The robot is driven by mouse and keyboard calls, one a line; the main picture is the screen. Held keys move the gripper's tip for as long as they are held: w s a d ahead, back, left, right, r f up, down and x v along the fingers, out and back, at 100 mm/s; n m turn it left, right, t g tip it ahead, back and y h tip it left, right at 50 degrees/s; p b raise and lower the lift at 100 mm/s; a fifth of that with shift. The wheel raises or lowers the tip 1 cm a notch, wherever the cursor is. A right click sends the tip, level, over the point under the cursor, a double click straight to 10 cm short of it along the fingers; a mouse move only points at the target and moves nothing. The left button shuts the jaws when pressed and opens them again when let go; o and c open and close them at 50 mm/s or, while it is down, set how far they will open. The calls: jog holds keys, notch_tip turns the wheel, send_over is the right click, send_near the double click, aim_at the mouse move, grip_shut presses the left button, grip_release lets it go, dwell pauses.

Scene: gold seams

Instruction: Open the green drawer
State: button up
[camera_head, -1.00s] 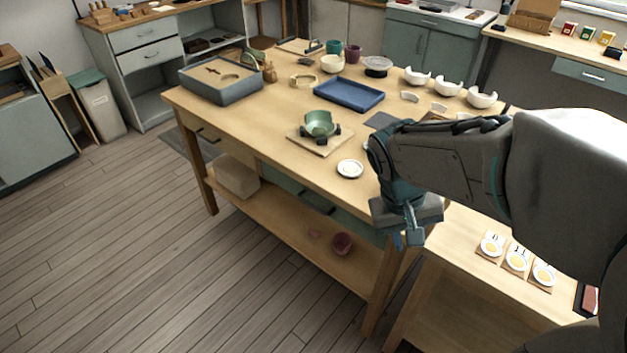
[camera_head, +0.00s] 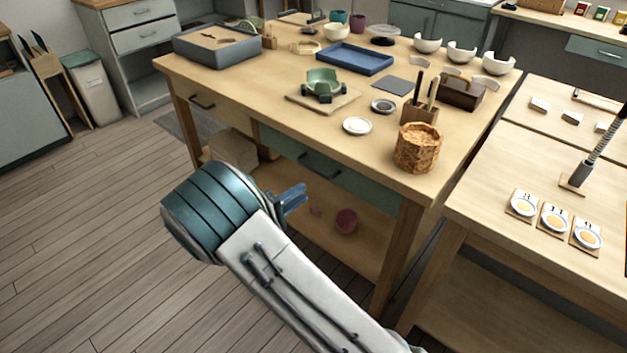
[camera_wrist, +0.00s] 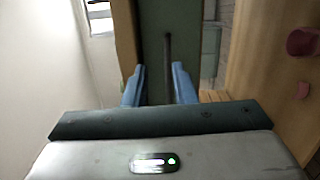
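The green drawer (camera_head: 352,179) sits under the front edge of the wooden workbench (camera_head: 240,100) and looks shut. Its dark bar handle (camera_head: 319,166) is on the front face. In the head view my gripper (camera_head: 294,198) is in front of the bench, just below and left of the handle. In the wrist view the blue fingers (camera_wrist: 160,86) are apart, and the handle (camera_wrist: 167,62) lines up in the gap between them, before the green front (camera_wrist: 152,20). I see no finger closed on the handle. How far the fingertips are from the drawer front is hard to tell.
A plain wooden drawer (camera_head: 212,104) is left of the green one. A lower shelf (camera_head: 285,222) holds a reddish pot (camera_head: 346,221). A cork-like pot (camera_head: 417,148) stands near the bench corner. Open floor (camera_head: 90,230) lies to the left.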

aim_at(314, 169)
jog(key=a+f+n+t+y, duration=0.1)
jog(key=a+f+n+t, duration=0.1)
jog(key=a+f+t, duration=0.15)
jog(key=shift+g, duration=0.35)
jog(key=x, duration=0.4)
jog(key=b+x, duration=0.1)
jog(key=x, duration=0.8)
jog(key=shift+w+a+r+b, duration=0.2)
jog(key=shift+w+r+b, duration=0.1)
grip_shut()
